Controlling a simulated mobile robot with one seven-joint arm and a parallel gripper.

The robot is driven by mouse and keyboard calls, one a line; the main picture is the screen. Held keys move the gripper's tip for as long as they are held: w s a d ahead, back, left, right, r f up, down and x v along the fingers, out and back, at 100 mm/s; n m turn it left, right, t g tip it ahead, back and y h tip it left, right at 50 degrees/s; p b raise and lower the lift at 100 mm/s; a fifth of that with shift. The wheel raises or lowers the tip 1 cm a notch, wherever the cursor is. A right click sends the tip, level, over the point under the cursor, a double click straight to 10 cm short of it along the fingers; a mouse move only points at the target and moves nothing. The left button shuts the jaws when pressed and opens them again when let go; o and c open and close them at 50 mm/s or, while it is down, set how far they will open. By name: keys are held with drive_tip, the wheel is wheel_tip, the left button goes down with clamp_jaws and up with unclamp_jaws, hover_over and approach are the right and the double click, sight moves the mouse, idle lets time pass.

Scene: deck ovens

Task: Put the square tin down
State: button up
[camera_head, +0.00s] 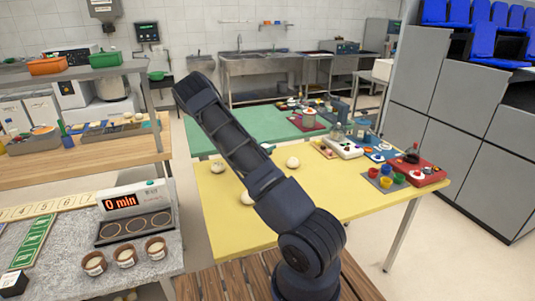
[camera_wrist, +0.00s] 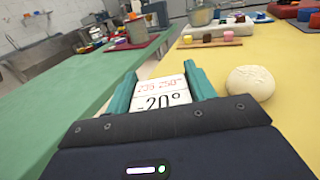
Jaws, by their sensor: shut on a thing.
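My gripper (camera_wrist: 163,85) shows in the wrist view, with its teal fingers shut on a white printed block (camera_wrist: 161,92). The block's face carries red figures "235 250" and a black "-20°". I cannot tell whether this block is the square tin. The block is held above the gap between the green table (camera_wrist: 80,85) and the yellow table (camera_wrist: 285,120), or near their edges; its height is unclear. In the head view my arm hides the gripper and the block. I make out no other square tin.
Dough balls lie on the yellow table (camera_head: 350,205); one dough ball (camera_wrist: 250,82) is just right of my gripper. A red tray (camera_head: 425,172) and coloured cups stand at the right. At left are a grey counter (camera_head: 80,255) and a "0 min" timer (camera_head: 134,201).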

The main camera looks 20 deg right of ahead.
drive_tip(key=shift+f, duration=1.95)
drive_tip(key=shift+f, duration=0.1)
drive_tip(key=o, duration=1.1)
